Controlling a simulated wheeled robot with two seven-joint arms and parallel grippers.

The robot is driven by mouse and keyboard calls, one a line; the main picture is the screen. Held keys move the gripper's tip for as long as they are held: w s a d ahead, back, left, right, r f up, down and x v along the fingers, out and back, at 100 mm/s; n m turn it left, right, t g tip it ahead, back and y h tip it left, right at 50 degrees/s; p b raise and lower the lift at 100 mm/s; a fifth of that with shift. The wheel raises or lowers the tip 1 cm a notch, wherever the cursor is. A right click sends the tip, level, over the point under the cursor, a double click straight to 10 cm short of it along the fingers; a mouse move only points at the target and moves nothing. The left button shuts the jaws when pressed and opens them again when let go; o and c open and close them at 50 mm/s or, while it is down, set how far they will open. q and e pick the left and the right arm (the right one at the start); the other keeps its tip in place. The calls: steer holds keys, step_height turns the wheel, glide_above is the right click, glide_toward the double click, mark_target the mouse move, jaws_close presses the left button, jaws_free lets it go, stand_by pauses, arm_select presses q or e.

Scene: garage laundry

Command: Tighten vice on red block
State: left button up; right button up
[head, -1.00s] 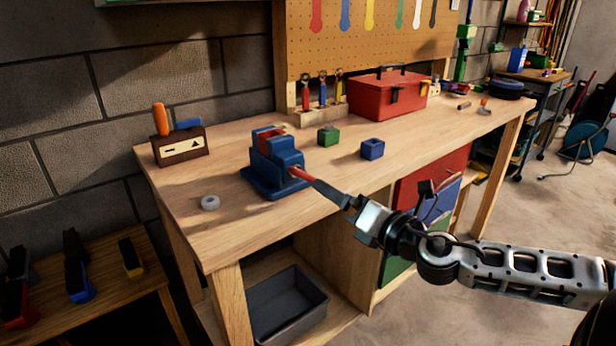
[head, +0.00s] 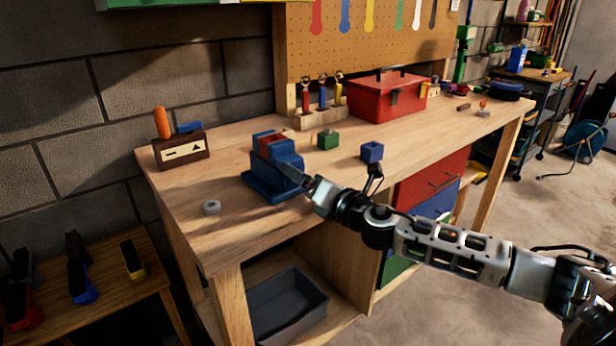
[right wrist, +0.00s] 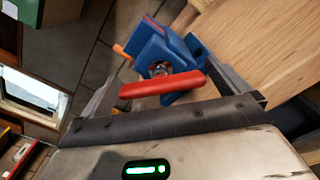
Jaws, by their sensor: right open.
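The blue vice (head: 262,185) stands on the workbench top, with the red block (head: 268,140) between its jaws. My right gripper (head: 300,178) is at the front of the vice and hides its handle in the head view. In the right wrist view the vice (right wrist: 160,55) is straight ahead, and its red handle bar (right wrist: 160,86) lies crosswise between the fingers of my open right gripper (right wrist: 165,85). I cannot tell whether either finger touches the bar. My left gripper is not in view.
On the workbench (head: 225,235), a green block (head: 328,141) and a blue block (head: 372,151) stand right of the vice, a red toolbox (head: 385,98) behind them.

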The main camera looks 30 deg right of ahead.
steer(key=shift+w, duration=0.2)
steer(key=c, duration=0.7)
steer(key=shift+m, duration=1.1)
steer(key=o, duration=0.7)
steer(key=s+d+b, duration=0.1)
steer(key=s, duration=1.5)
steer(key=shift+d, duration=0.15)
